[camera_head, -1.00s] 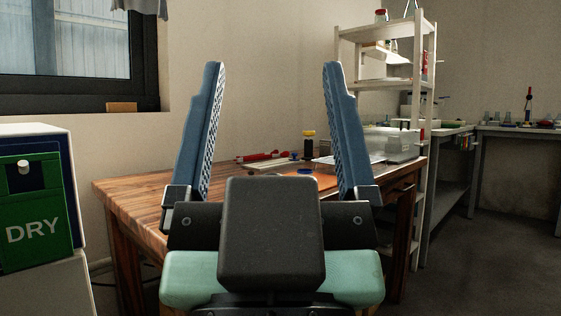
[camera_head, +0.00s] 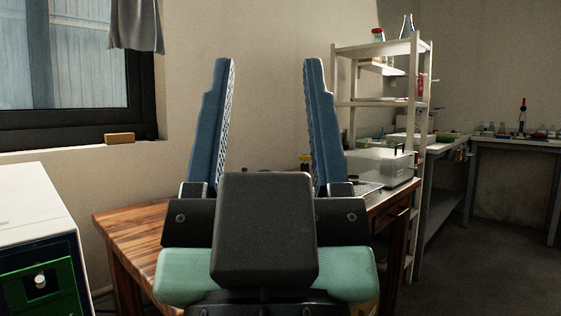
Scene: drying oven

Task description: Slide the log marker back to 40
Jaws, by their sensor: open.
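My gripper (camera_head: 268,64) is in the middle foreground of the head view, pointing up and away, with its two blue fingers wide apart and nothing between them. I cannot make out the log marker or a scale with a 40 on it. The wooden table (camera_head: 135,240) is behind my gripper, and my gripper hides most of its top. A small dark-and-yellow item (camera_head: 305,160) just shows between the fingers, close to the right one.
A white cabinet (camera_head: 30,205) with a green panel (camera_head: 38,292) and knob stands at the left. A white shelf rack (camera_head: 375,103) and benches (camera_head: 520,141) stand at the right. A window (camera_head: 65,60) is at the back left.

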